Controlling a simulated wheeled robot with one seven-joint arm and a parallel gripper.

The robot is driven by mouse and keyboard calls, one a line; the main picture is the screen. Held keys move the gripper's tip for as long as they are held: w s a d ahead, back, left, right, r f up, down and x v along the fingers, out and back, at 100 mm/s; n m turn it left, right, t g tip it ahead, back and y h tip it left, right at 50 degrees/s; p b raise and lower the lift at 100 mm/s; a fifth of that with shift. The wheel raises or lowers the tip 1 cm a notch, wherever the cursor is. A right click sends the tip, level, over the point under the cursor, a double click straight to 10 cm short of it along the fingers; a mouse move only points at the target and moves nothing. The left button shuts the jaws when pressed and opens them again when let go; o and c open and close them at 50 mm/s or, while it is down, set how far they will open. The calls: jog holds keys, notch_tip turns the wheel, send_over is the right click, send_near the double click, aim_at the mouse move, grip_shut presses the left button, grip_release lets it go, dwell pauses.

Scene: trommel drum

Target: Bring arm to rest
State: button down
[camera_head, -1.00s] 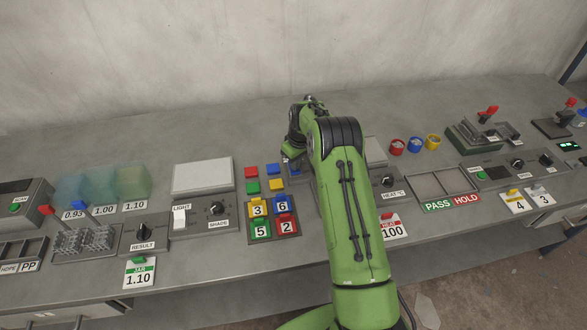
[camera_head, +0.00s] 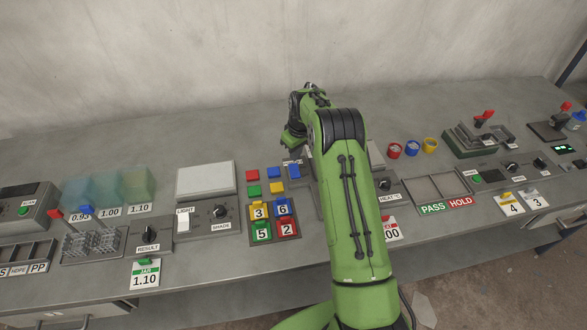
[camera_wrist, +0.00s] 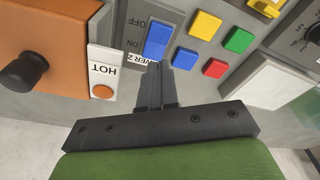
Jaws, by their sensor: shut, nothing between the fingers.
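My green arm (camera_head: 350,210) reaches out over the bench, with its elbow bent and the wrist end pointing down near the back middle. In the wrist view my gripper (camera_wrist: 155,72) is shut, its two dark fingers together and nothing between them. The fingers appear in front of a blue rocker switch (camera_wrist: 157,40) marked ON and OFF. A label under the switch is partly covered by the fingers. I cannot tell the exact gap between fingertips and switch. In the head view the fingers are not clear.
The grey bench (camera_head: 240,145) carries many panels. Coloured buttons (camera_head: 265,180) and numbered tiles (camera_head: 272,220) lie left of my arm. An orange box (camera_wrist: 40,60) with a black knob and a HOT label is beside the gripper. PASS/HOLD trays (camera_head: 440,185) are at right. The back strip is clear.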

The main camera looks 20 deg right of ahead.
jog(key=shift+r, duration=0.2)
jog(key=s+a+r+m+t, duration=0.1)
jog(key=s+a+r, duration=0.3)
jog(key=s+r, duration=0.65)
jog(key=s+a+r+m+t, duration=0.1)
jog(key=s+a+r, duration=0.45)
jog(key=r, duration=0.85)
jog(key=s+a+m+t, duration=0.1)
jog(key=s+a, duration=0.1)
jog(key=s, duration=2)
jog(key=shift+s+f+m+t+h, duration=0.3)
jog(key=shift+m+t, duration=0.1)
